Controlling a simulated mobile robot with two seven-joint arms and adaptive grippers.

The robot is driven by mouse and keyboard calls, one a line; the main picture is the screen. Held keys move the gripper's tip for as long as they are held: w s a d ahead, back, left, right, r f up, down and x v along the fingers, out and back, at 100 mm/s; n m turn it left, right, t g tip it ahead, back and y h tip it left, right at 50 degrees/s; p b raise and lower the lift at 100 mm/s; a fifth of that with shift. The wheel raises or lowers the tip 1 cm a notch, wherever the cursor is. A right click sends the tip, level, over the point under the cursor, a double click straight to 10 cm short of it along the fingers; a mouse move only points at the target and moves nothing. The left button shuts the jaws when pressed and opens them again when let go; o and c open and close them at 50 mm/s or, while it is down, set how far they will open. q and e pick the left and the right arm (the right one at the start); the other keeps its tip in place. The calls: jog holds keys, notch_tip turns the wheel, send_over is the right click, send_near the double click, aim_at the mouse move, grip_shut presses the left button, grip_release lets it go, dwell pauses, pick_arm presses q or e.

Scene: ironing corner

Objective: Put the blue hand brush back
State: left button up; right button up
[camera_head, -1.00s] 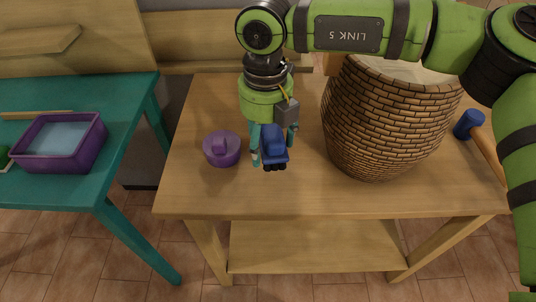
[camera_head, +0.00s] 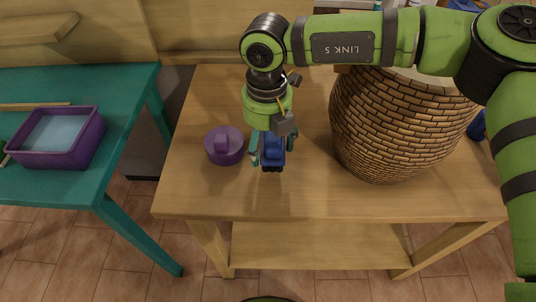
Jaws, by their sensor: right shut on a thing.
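The blue hand brush (camera_head: 272,153), with dark tips at its near end, is between the fingers of my right gripper (camera_head: 271,147). The gripper points down over the wooden table (camera_head: 330,200) and is shut on the brush. I cannot tell whether the brush touches the tabletop. The gripper and wrist hide its far part. My left gripper is not in view.
A purple lidded pot (camera_head: 224,146) stands close left of the brush. A large woven basket (camera_head: 395,125) stands to the right, with a blue object (camera_head: 478,127) partly behind it. A purple bin (camera_head: 60,140) sits on the teal table (camera_head: 115,90). The front tabletop is clear.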

jog(key=shift+f, duration=0.35)
notch_tip(320, 180, down, 4)
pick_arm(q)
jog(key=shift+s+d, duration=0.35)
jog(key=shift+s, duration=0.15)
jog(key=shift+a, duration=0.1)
pick_arm(e)
jog(key=shift+f, duration=0.15)
jog(key=o, duration=1.1)
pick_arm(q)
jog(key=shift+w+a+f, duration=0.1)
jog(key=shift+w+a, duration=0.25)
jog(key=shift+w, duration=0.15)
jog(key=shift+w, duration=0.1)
